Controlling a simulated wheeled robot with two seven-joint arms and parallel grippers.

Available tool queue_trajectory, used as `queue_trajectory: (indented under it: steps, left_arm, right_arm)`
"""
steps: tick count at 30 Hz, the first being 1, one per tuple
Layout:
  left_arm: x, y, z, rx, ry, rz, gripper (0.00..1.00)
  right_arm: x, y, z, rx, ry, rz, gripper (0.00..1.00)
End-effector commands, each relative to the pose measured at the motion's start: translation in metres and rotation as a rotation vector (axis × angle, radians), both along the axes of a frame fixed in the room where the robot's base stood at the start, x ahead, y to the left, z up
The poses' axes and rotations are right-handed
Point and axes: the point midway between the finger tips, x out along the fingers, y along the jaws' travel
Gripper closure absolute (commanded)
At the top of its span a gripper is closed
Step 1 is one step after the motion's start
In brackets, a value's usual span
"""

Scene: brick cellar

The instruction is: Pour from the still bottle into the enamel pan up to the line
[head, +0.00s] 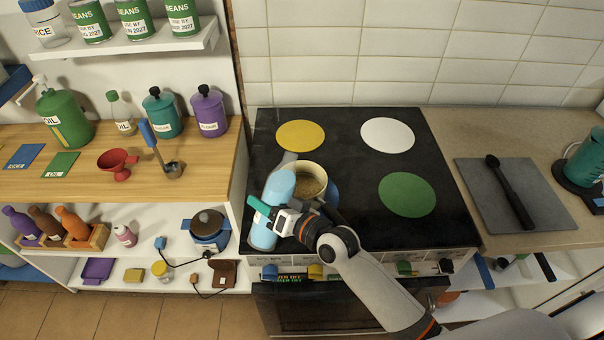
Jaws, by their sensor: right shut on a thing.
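The still bottle (263,236), light blue, is in my right gripper (268,213) at the front left of the black cooktop. My right gripper is shut around its middle, and the bottle leans slightly in the picture; its true tilt is hard to tell. The enamel pan (329,187), blue outside with a cream rim, stands just right of the bottle on the front left of the cooktop. Something brownish shows inside it. I cannot make out the line in the pan or any stream from the bottle. My left gripper is not in view.
The cooktop (345,215) has yellow (300,136), white (387,135) and green (407,194) discs. A wooden counter (215,160) at left holds a red funnel (117,164), ladle (172,169) and jars. A grey board (495,190) with a black utensil lies right.

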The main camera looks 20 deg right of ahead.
Motion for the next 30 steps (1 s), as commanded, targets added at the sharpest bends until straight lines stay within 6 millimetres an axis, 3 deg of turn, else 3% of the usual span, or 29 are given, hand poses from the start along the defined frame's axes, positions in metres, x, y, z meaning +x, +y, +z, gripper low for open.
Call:
queue_trajectory:
  steps: [30]
  left_arm:
    - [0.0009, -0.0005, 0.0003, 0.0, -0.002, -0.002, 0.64]
  right_arm:
    - [-0.0042, 0.0053, -0.0032, 0.085, 0.073, 0.0, 0.83]
